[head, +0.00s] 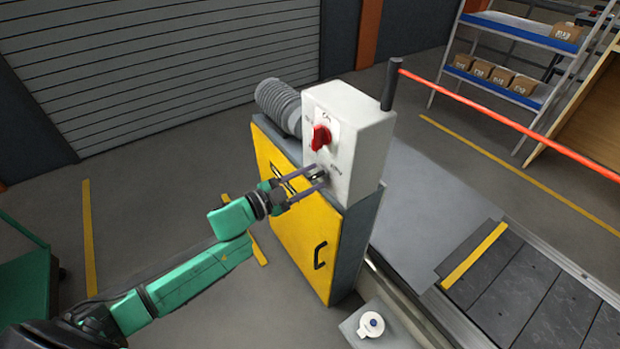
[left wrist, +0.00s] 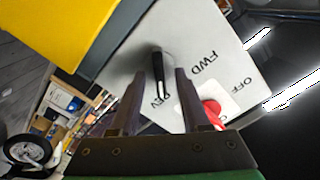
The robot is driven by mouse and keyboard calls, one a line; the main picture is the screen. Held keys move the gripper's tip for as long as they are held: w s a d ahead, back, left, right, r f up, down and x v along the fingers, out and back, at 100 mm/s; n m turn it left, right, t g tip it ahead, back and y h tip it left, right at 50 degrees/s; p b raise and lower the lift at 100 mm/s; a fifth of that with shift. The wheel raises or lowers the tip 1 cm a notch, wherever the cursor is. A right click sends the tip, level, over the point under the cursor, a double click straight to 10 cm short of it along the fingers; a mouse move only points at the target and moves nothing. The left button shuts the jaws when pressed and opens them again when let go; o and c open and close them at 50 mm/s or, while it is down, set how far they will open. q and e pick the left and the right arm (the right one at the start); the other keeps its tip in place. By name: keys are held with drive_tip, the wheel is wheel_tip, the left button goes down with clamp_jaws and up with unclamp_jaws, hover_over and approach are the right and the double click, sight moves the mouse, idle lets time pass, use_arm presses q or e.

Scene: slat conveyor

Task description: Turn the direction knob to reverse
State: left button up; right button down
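The direction knob (left wrist: 160,72) is a black lever-like handle on the grey-white control box (head: 362,140). In the left wrist view its lower end lies by the REV lettering, and FWD stands to its right. In the head view the knob is largely hidden by the fingertips. My left gripper (head: 319,179) is at the box's front face, below the red knob (head: 320,137). In the left wrist view the left gripper (left wrist: 160,78) is open, one finger on each side of the direction knob, with visible gaps. My right gripper is not in view.
The box stands on a yellow-fronted cabinet (head: 290,220) with a black handle. A red bar (head: 490,116) reaches right from a dark post. The slat conveyor (head: 520,290) is at lower right. A white round button unit (head: 371,325) sits low in front.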

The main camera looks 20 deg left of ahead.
use_arm(q)
drive_tip(key=v, duration=1.4)
drive_tip(key=shift+s, duration=0.25)
drive_tip(key=shift+a, duration=0.15)
